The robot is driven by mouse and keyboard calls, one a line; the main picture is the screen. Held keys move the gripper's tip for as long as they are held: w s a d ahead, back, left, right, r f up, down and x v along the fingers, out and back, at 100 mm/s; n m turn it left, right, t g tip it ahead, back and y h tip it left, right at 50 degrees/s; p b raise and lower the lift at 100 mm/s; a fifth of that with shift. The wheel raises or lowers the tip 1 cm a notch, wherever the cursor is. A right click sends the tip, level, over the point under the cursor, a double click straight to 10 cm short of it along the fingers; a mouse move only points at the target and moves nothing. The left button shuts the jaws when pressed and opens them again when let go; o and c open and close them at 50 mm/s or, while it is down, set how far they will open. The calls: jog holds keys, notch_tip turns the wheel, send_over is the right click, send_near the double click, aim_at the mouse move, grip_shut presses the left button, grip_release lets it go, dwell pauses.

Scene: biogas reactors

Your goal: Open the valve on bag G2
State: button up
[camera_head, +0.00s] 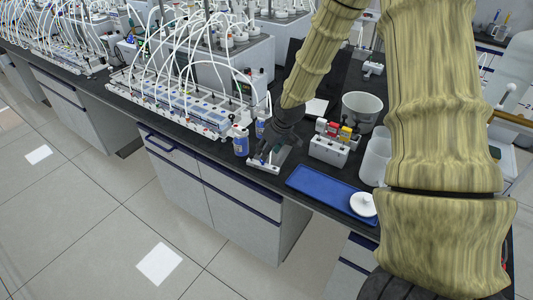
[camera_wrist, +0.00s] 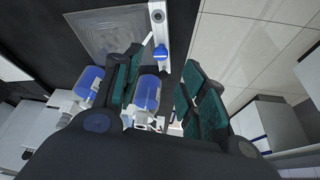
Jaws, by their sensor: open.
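A flat, shiny grey square that looks like a gas bag (camera_wrist: 103,30) lies on the dark bench in the wrist view. Beside it is a white strip (camera_wrist: 157,14) with a blue valve-like knob (camera_wrist: 161,53). I cannot read any G2 label. My gripper (camera_wrist: 163,60) is open, and the blue knob appears between its fingertips; contact cannot be told. In the head view my gripper (camera_head: 265,155) points down over a small white holder (camera_head: 263,166) at the bench's front edge and partly hides it.
A blue-labelled bottle (camera_head: 241,142) stands just left of my gripper; another (camera_head: 260,127) is close behind. A white block with coloured parts (camera_head: 331,148), a blue tray (camera_head: 325,190) and a white bucket (camera_head: 361,110) are to the right. Tubed reactor racks (camera_head: 190,105) fill the left.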

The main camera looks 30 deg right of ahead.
jog(key=shift+v, duration=2.85)
jog(key=s+a+f+g+b, duration=0.1)
jog(key=s+a+f, duration=0.4)
jog(key=f, duration=0.3)
jog(key=s+a+f+m+g, duration=0.1)
jog(key=s+a+f, duration=0.3)
jog(key=f, duration=0.3)
jog(key=s+a+f+b, duration=0.1)
jog(key=s+a+f, duration=0.4)
jog(key=f, duration=0.3)
jog(key=s+a+f, duration=0.2)
jog(key=s+f, duration=0.1)
jog(key=s, duration=0.3)
jog(key=s+a+f+g, duration=0.1)
jog(key=s+a+f, duration=0.1)
jog(key=s+f, duration=0.2)
jog(key=s+a+f+m+g+b, duration=0.1)
jog(key=s+f, duration=0.3)
jog(key=s, duration=0.6)
jog(key=shift+s+a+h, duration=0.2)
jog(key=shift+a+h, duration=0.1)
jog(key=shift+a, duration=0.6)
jog(key=shift+r, duration=0.1)
